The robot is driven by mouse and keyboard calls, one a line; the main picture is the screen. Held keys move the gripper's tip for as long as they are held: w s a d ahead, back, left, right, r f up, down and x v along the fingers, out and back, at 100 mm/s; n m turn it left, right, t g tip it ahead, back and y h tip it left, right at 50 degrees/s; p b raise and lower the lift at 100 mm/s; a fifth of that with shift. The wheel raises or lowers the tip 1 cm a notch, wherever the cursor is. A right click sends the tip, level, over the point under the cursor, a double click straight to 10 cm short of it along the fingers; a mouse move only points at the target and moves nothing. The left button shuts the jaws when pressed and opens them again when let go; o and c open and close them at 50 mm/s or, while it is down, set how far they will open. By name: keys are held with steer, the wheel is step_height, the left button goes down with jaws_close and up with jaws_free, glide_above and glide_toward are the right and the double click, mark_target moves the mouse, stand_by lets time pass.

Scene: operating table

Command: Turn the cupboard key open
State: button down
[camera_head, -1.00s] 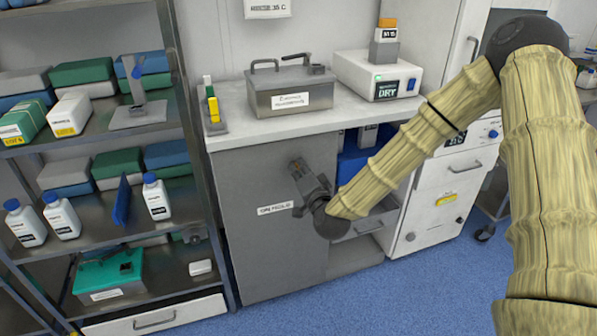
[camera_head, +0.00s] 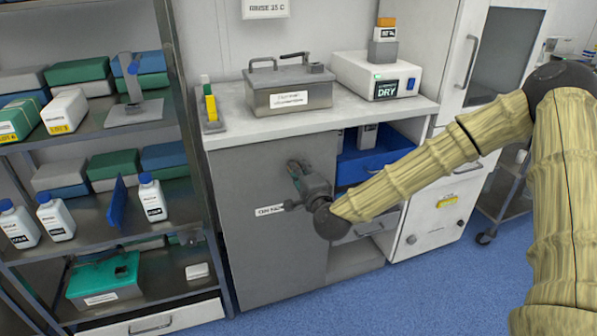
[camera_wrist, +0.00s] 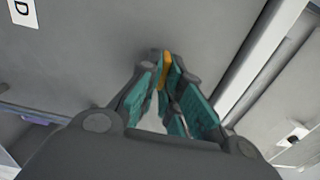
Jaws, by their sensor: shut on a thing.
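The cupboard door (camera_head: 262,230) is a flat grey panel under the white counter, with a white label (camera_head: 270,210) on it. My gripper (camera_head: 297,168) is at the upper right part of this door. In the wrist view my gripper (camera_wrist: 165,85) has its teal-padded fingers shut on a small orange-yellow key (camera_wrist: 166,68), close against the grey door surface. Only a thin part of the key shows between the fingertips; the lock behind it is hidden. In the head view the key is hidden by the gripper.
On the counter (camera_head: 340,124) stand a metal box (camera_head: 290,95) and a white device marked DRY (camera_head: 375,78). An open bay with a blue bin (camera_head: 375,150) is right of the door. A shelf rack (camera_head: 95,215) stands at left. Blue floor (camera_head: 400,285) is clear in front.

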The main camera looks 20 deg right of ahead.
stand_by(0.3)
steer(key=c, duration=1.6)
jaws_free()
steer(key=s, duration=1.2)
steer(key=shift+d, duration=0.25)
